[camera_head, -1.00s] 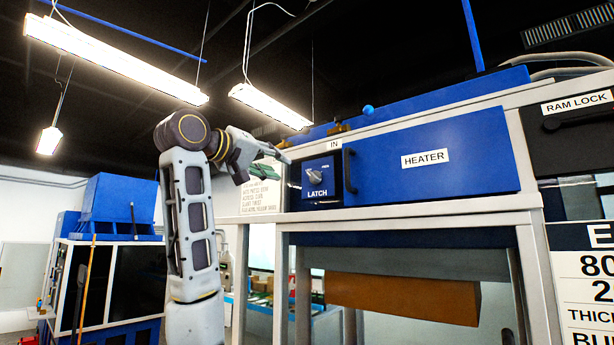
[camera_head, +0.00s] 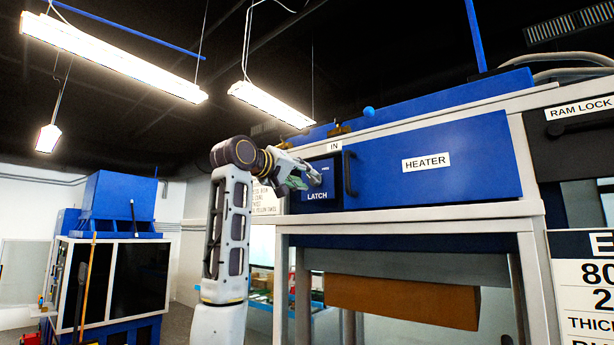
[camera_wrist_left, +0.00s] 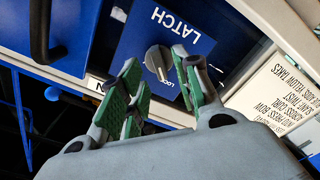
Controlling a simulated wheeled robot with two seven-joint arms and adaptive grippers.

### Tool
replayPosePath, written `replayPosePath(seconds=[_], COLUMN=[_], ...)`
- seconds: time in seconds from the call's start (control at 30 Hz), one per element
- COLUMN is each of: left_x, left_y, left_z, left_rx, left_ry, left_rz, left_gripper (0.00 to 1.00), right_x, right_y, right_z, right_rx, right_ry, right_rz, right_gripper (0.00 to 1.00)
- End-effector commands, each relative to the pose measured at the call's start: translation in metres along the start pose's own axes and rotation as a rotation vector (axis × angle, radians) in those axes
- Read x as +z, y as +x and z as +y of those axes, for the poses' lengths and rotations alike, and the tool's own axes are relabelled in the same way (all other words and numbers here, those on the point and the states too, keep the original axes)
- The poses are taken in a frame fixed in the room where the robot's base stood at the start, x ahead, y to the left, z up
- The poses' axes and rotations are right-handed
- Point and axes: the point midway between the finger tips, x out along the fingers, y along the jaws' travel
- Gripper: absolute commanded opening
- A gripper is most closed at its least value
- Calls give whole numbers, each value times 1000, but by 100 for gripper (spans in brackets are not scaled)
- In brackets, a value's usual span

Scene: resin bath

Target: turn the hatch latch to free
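The latch knob (camera_wrist_left: 157,62) is a grey dial on a blue panel marked LATCH (camera_head: 318,197). In the left wrist view the panel appears upside down, and the knob's long grip runs toward a small label that seems to read LOCK. My left gripper (camera_head: 314,178) is at the panel's front in the head view and covers the knob there. In the wrist view my left gripper (camera_wrist_left: 160,72) is open, its green-padded fingers on either side of the knob with gaps. Contact with the knob cannot be made out. My right gripper is not in view.
Right of the latch panel is a black vertical handle (camera_head: 348,172) on the blue HEATER door (camera_head: 450,158). An IN label (camera_head: 334,146) sits above the latch. A grey frame (camera_head: 400,212) runs below. A printed sign (camera_wrist_left: 280,100) is beside the panel.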

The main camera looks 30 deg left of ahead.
Motion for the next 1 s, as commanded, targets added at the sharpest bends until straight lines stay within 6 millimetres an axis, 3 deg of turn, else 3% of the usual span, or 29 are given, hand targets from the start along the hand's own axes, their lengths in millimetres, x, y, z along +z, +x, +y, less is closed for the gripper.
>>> replayPosePath(seconds=[0.23, 0.6, 0.87, 1.0], left_x=[0, 0, 0, 0], left_y=[20, 24, 24, 23], left_z=[1, 0, 0, 0], left_rx=[1, 0, 0, 0], left_ry=[-1, -1, 0, 0], left_rz=[0, 0, 0, 1], left_gripper=[32, 32, 2, 0], right_x=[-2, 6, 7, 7], right_y=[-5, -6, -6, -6], right_z=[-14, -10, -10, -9], right_rx=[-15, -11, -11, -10], right_ry=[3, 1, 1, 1], right_rz=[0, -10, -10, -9], right_gripper=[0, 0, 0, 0])
